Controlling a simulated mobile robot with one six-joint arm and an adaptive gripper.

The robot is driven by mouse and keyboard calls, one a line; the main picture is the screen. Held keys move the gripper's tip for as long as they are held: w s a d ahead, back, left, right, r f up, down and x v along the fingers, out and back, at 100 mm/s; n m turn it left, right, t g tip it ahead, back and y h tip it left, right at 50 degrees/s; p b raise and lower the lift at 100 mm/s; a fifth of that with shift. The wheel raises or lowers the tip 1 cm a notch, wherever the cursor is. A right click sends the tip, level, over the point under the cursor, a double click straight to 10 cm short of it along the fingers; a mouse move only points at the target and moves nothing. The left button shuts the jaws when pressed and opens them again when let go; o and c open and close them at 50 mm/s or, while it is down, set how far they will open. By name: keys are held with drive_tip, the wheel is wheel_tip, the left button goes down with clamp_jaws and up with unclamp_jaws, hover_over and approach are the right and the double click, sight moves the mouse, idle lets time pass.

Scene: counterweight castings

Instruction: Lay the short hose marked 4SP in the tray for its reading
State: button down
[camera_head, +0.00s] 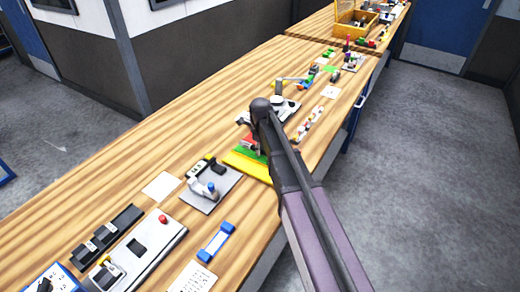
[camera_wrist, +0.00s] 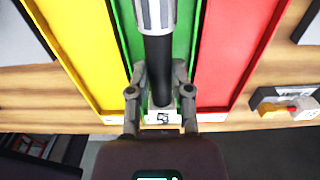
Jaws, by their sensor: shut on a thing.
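My gripper (camera_wrist: 159,80) is shut on a short black hose (camera_wrist: 158,62) with a silver ribbed end fitting (camera_wrist: 156,14). The hose lies lengthwise over the green tray (camera_wrist: 127,22), between its side walls. I cannot tell whether it touches the tray floor. No 4SP mark can be read on it. The yellow tray (camera_wrist: 75,40) is on the left and the red tray (camera_wrist: 235,45) on the right. In the head view my arm hides most of the gripper and hose; the yellow tray (camera_head: 247,166) shows beside it.
A small white label (camera_wrist: 163,117) sits at the green tray's near edge. A grey plate with a fixture (camera_head: 210,188) lies left of the trays in the head view. Several small items lie farther along the wooden bench. The bench's front edge runs close to the trays.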

drive_tip(key=shift+f+b, duration=0.7)
idle(0.6)
drive_tip(key=shift+c, duration=2.3)
unclamp_jaws()
drive_tip(key=shift+r, duration=0.1)
drive_tip(key=shift+r+p, duration=3.45)
drive_tip(key=shift+p, duration=0.1)
drive_tip(key=shift+s+d, duration=0.1)
drive_tip(key=shift+s+d+n, duration=0.4)
drive_tip(key=shift+s+n, duration=0.05)
drive_tip(key=shift+n, duration=0.05)
drive_tip(key=s+d+n, duration=0.2)
drive_tip(key=n, duration=0.1)
drive_tip(key=s+d+n, duration=0.2)
drive_tip(key=s+n, duration=0.1)
drive_tip(key=n, duration=0.1)
drive_tip(key=s+d+n, duration=0.3)
drive_tip(key=shift+s, duration=0.25)
drive_tip(key=s+d+n, duration=0.6)
drive_tip(key=s+n, duration=0.4)
drive_tip(key=n, duration=0.3)
drive_tip(key=shift+s+d+n, duration=0.25)
drive_tip(key=shift+s+n, duration=0.05)
drive_tip(key=shift+s, duration=0.1)
